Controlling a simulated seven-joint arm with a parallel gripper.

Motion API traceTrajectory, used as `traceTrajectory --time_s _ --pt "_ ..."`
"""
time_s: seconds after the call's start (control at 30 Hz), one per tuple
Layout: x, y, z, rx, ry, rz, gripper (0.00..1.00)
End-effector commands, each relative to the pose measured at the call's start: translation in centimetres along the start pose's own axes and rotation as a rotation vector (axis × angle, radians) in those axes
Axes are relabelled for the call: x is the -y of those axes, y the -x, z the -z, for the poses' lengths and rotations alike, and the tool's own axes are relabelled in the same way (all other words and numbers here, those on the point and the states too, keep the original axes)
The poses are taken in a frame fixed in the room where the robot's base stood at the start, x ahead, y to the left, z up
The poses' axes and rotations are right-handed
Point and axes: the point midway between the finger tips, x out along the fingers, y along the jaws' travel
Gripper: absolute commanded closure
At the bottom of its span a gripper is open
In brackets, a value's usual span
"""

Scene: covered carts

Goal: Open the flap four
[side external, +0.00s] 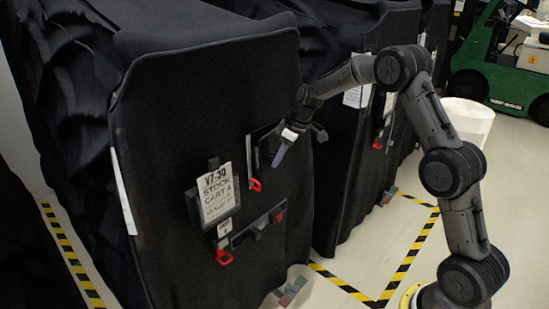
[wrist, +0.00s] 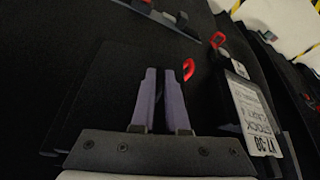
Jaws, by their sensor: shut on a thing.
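The covered cart (side external: 205,100) with the label "V7-30 STOCK CART 4" (side external: 215,195) stands at left centre in the side view. A small dark flap (side external: 263,146) with a red loop (side external: 255,184) sits on its black front, right of the label. My gripper (side external: 278,160) is at this flap, its pale purple fingers pointing down and left. In the wrist view the fingers (wrist: 165,72) are close together with a dark strip between them. The red loop (wrist: 188,68) shows just right of the tips. The gripped part is dark and mostly hidden between the fingers.
A dark bar with grey and red ends (side external: 258,227) is fixed below the flap. Another red loop (side external: 223,257) hangs below the label. A second covered cart (side external: 345,135) stands close on the right. Yellow-black tape (side external: 405,262) marks the open floor. A green vehicle (side external: 500,80) stands behind.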

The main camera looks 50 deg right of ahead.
Motion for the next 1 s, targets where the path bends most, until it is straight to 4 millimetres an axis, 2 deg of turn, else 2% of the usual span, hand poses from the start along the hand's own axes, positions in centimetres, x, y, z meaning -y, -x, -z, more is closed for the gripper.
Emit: traceTrajectory --time_s 0.47,1.0 --pt "-1.7 1.6 -3.6 -0.002 0.405 0.168 1.00" --pt "-5.4 2.8 -6.6 -0.001 0.882 0.364 1.00"
